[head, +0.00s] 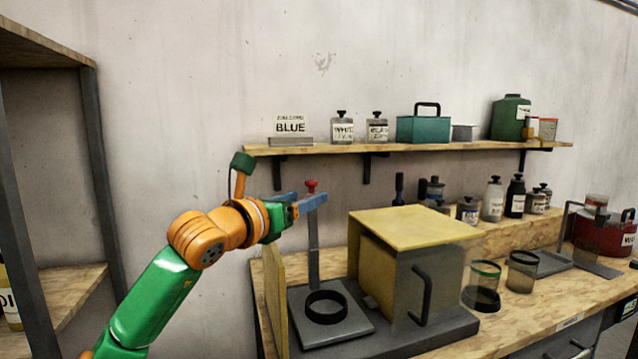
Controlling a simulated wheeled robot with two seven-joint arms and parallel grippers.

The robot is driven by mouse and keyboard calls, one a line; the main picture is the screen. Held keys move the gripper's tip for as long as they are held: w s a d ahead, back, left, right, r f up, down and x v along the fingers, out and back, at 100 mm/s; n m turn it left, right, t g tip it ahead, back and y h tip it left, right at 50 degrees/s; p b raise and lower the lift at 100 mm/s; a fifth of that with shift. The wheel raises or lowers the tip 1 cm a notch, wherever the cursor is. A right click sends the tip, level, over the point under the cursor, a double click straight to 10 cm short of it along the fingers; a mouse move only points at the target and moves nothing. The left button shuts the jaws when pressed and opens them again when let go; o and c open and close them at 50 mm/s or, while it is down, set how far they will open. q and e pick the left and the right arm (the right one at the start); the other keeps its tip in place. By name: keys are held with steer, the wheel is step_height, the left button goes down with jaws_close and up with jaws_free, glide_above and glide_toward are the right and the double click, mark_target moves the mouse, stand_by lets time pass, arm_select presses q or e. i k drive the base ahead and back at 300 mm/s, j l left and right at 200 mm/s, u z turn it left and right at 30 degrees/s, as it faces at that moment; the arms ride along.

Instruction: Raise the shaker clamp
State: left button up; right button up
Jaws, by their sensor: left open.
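The shaker stand has a grey base plate (355,328), a black ring (325,318) on it, and an upright grey post (314,255). A red knob (311,186) shows at the top of the post, which I take as part of the clamp. My left gripper (305,199) is open at the height of the knob, with its blue fingers pointing right. One finger overlaps the top of the post and hides part of it. I cannot tell whether the fingers touch the knob or post. My right gripper is not in view.
A yellow-topped box (415,227) with a dark handle stands right of the post. A yellowish panel (275,295) stands at its left. Above is a wall shelf (400,147) with bottles and a teal box (422,129). Glass beakers (482,285) stand farther right on the bench.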

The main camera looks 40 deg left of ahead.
mark_target(312, 214)
steer(key=k+j+z, duration=0.1)
steer(key=j+z, duration=0.15)
steer(key=j, duration=0.2)
steer(key=k+j+z, duration=0.25)
steer(key=j, duration=0.2)
steer(key=j+z, duration=0.25)
steer(key=j, duration=0.15)
steer(key=k+j+z, duration=0.25)
steer(key=j+z, duration=0.2)
steer(key=j, duration=0.25)
steer(key=k+j+z, duration=0.15)
steer(key=j, duration=0.25)
